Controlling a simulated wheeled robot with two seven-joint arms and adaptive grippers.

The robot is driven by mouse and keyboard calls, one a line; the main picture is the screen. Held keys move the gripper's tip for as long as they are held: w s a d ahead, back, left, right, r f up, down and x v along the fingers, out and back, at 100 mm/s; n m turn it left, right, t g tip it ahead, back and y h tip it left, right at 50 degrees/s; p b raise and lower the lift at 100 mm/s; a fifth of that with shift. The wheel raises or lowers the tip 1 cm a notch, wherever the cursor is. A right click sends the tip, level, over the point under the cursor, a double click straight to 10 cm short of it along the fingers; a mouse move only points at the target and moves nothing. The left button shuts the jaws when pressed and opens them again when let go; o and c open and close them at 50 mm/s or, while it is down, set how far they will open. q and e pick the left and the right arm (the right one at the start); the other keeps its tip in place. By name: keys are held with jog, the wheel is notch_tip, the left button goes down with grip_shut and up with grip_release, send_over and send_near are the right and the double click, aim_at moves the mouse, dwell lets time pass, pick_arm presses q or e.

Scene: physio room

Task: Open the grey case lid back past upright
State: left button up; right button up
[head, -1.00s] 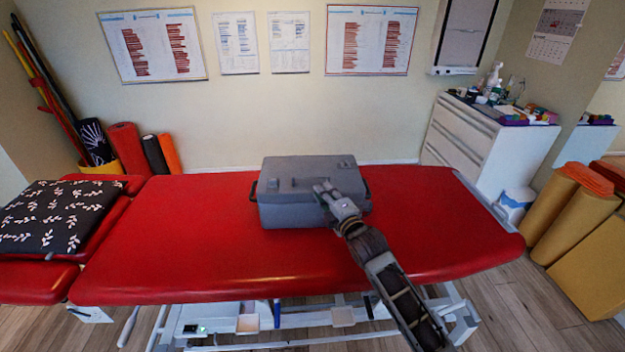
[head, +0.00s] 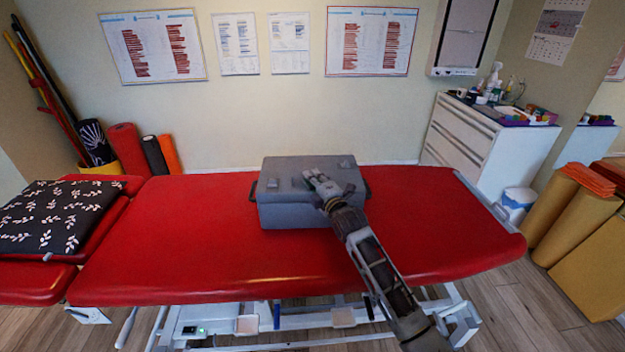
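The grey case (head: 285,212) sits on the red treatment table, with black handles at its sides. Its lid (head: 285,168) lies down, closed as far as I can see. My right gripper (head: 312,177) reaches in from the lower right, over the front right part of the lid. Its fingertips are at or just above the lid; I cannot tell whether they touch it. The fingers are too small to show whether they are open or shut. The gripper and wrist hide part of the case's front right side. My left gripper is not in view.
The red table (head: 180,240) is clear on both sides of the case. A black patterned pillow (head: 50,215) lies at far left. A white drawer cabinet (head: 470,140) with bottles stands at back right. The wall with posters is behind the table.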

jog(key=shift+w, duration=0.15)
jog(key=shift+a, duration=0.1)
grip_shut()
dwell(0.3)
jog(key=shift+r, duration=0.1)
